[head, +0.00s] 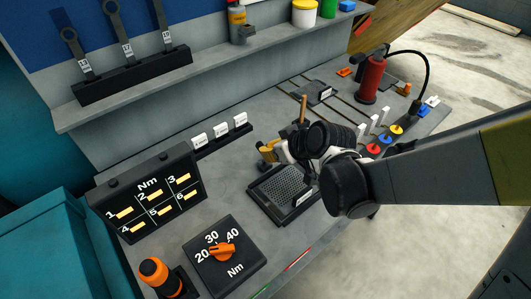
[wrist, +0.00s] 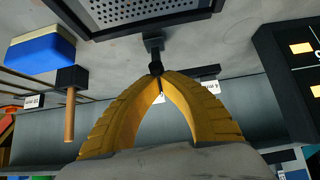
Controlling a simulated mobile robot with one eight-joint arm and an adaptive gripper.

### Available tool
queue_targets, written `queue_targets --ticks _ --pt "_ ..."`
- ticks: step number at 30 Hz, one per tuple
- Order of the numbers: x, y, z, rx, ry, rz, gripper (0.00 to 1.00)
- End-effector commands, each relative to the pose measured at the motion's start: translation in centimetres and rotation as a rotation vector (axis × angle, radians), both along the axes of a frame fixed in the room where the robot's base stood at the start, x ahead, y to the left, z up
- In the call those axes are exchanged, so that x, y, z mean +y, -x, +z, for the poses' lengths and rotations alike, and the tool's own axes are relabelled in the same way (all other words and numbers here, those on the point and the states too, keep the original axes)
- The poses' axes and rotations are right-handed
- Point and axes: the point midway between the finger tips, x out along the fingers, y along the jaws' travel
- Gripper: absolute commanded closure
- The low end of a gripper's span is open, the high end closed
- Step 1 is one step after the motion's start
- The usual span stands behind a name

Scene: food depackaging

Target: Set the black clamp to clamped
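The black clamp (wrist: 153,44) shows in the wrist view as a small dark block at the edge of a mesh-bottomed black tray (wrist: 88,22), with a dark arm and rounded end pointing toward me. My gripper (wrist: 157,76) has its yellow fingers drawn together at the tips around that rounded end, which is partly hidden between them. In the head view, my gripper (head: 267,152) is at the far-left edge of the tray (head: 262,205); my arm hides much of this area, and the clamp is not distinguishable there. I cannot tell whether the clamp is set.
A wooden-handled tool (wrist: 70,118) and a blue-and-white block (wrist: 40,50) are left of my fingers in the wrist view. A torque display (head: 150,200) and an orange dial (head: 222,251) stand left on the bench. A red extinguisher (head: 370,78) is at the back right.

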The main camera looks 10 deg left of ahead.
Motion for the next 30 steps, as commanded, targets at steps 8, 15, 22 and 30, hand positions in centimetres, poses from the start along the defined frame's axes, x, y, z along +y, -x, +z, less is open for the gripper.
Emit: queue_targets --ticks 8,15,22,30 --pt "-1.4 1.0 -1.4 -0.172 -0.199 -0.005 1.0" --pt "-2.2 1.9 -2.0 -0.164 -0.191 0.0 1.0" --pt "-2.9 2.5 -3.0 -0.164 -0.191 0.0 1.0" --pt "-3.5 3.0 -4.4 -0.163 -0.191 0.001 1.0"
